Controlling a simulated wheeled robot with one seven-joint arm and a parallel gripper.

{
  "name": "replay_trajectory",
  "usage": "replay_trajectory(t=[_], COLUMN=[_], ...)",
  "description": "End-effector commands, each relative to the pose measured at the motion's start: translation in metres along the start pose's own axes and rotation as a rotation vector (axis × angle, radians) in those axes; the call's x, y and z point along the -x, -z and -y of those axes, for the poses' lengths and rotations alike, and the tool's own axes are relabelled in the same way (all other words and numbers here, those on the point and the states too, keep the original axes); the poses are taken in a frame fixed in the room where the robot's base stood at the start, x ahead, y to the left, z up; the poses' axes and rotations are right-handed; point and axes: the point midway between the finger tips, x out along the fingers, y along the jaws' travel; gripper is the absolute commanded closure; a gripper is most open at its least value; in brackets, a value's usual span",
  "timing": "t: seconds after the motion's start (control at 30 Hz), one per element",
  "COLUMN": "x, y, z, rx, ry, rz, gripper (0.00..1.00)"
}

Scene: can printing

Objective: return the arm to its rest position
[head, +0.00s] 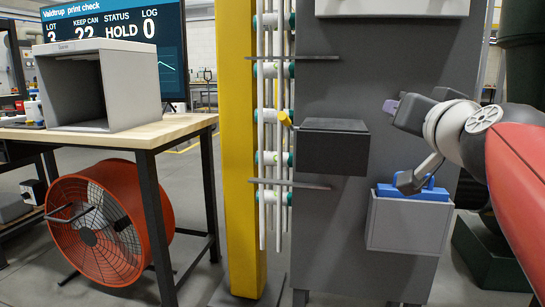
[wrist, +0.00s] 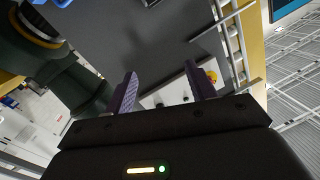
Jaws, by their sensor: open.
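My arm reaches in from the right edge of the head view, with a red-orange link and a white and grey wrist. My gripper (head: 391,107) points left in front of the tall dark grey panel (head: 400,60). A purple fingertip shows at its end. In the wrist view my gripper (wrist: 165,82) has two purple fingers spread apart with nothing held between them. Beyond the fingers is a white surface (wrist: 172,92) with a small yellow and red spot. My arm hides part of the panel.
A dark box (head: 333,150) and a light grey bin (head: 405,228) holding something blue (head: 428,193) project from the panel. A workbench (head: 120,132) with a grey booth (head: 135,85) stands left, a red fan (head: 150,200) beneath.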

Motion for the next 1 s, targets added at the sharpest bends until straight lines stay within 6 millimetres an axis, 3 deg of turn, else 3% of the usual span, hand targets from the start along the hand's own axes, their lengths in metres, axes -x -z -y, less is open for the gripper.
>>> replay_trajectory(t=[0.03, 0.1, 0.3, 0.4, 0.5, 0.6, 0.7, 1.0], x=[0.006, 0.016, 0.071, 0.105, 0.135, 0.156, 0.167, 0.169], y=[-0.041, -0.094, -0.236, -0.292, -0.332, -0.356, -0.367, -0.369], z=[0.005, 0.006, -0.009, -0.024, -0.040, -0.053, -0.060, -0.062], rx=[0.022, 0.052, 0.157, 0.216, 0.269, 0.308, 0.329, 0.334], ry=[0.018, 0.030, 0.018, -0.010, -0.044, -0.073, -0.090, -0.095], rz=[0.105, 0.247, 0.642, 0.810, 0.938, 1.021, 1.061, 1.070], gripper=[0.44, 0.44, 0.44, 0.44, 0.44, 0.44, 0.44, 0.44])
